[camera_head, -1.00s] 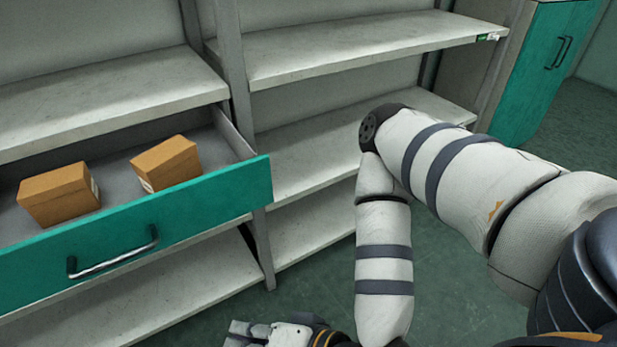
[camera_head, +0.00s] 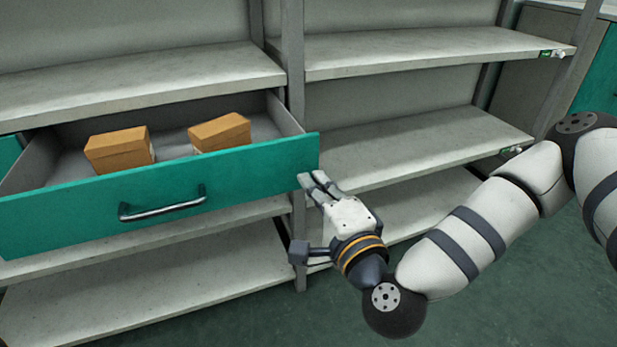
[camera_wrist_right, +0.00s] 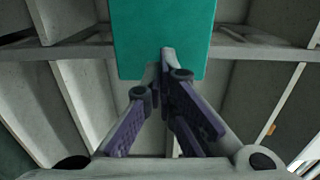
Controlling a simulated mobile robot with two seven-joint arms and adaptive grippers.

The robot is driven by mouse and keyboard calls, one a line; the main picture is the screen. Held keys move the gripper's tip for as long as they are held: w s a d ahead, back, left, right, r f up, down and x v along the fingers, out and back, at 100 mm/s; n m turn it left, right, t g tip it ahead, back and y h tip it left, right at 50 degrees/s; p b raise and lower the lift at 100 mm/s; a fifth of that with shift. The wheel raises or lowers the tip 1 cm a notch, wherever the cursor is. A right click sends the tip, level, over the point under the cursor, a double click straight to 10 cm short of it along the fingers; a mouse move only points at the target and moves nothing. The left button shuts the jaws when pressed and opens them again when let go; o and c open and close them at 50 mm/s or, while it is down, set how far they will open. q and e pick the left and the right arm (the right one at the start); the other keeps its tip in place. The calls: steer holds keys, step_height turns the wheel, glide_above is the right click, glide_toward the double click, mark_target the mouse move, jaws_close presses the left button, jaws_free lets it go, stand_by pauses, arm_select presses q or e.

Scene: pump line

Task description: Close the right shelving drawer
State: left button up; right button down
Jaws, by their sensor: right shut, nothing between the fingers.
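The green-fronted shelving drawer (camera_head: 262,172) stands pulled out of the shelving, with a metal bar handle (camera_head: 162,208) on its front. Two cardboard boxes, one at left (camera_head: 120,150) and one at right (camera_head: 220,132), sit inside it. My right gripper (camera_head: 310,181) is shut and empty, its fingertips at the right end of the drawer front. In the right wrist view the gripper (camera_wrist_right: 165,62) points at the green panel (camera_wrist_right: 163,28), its tips overlapping the panel's lower part. I cannot tell whether they touch. My left gripper is not in view.
Open grey shelves (camera_head: 420,150) stand to the right of the drawer, and a lower shelf (camera_head: 150,280) runs beneath it. Part of another green front (camera_head: 8,153) shows at the far left. The green floor (camera_head: 470,300) is clear at lower right.

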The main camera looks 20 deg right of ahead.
mark_target(302, 166)
steer(key=shift+w, duration=1.45)
